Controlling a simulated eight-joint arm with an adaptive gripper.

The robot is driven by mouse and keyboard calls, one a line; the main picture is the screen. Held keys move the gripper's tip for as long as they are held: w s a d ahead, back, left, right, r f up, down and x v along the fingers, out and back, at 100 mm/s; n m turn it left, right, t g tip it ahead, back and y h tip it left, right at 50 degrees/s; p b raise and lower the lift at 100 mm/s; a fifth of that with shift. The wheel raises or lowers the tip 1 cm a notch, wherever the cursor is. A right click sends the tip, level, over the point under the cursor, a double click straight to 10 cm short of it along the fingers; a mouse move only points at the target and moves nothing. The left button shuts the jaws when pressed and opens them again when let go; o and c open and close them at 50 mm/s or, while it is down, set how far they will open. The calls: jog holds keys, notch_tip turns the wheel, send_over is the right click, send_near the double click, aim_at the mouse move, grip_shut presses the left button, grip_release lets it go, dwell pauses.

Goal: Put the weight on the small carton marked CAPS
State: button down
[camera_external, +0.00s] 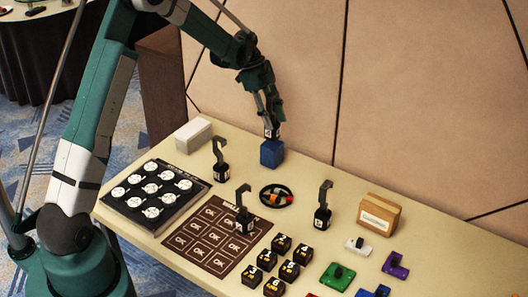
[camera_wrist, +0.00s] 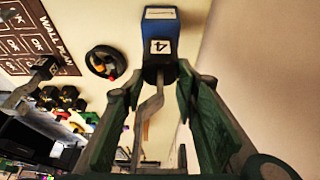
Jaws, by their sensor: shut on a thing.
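My gripper (camera_external: 269,112) points down at the back of the table and is shut on the hook of a black weight (camera_wrist: 159,66) with a white label reading 4. In the outside view only a little of this weight (camera_external: 270,132) shows below the fingers. A small blue carton (camera_external: 271,153) stands directly under it. The carton also shows in the wrist view (camera_wrist: 162,26), with a pale label on it. I cannot read its marking as CAPS. I cannot tell whether the weight touches the carton's top or hangs just above it.
Other hooked weights stand at left (camera_external: 222,170), middle (camera_external: 244,226) and right (camera_external: 322,217). A round dark dish (camera_external: 263,194) with small items lies in front of the carton.

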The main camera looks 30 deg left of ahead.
jog(key=shift+f, duration=1.35)
jog(key=shift+f, duration=0.2)
jog(key=c, duration=1.8)
grip_release()
jog(key=shift+r, duration=0.15)
jog(key=v, duration=1.2)
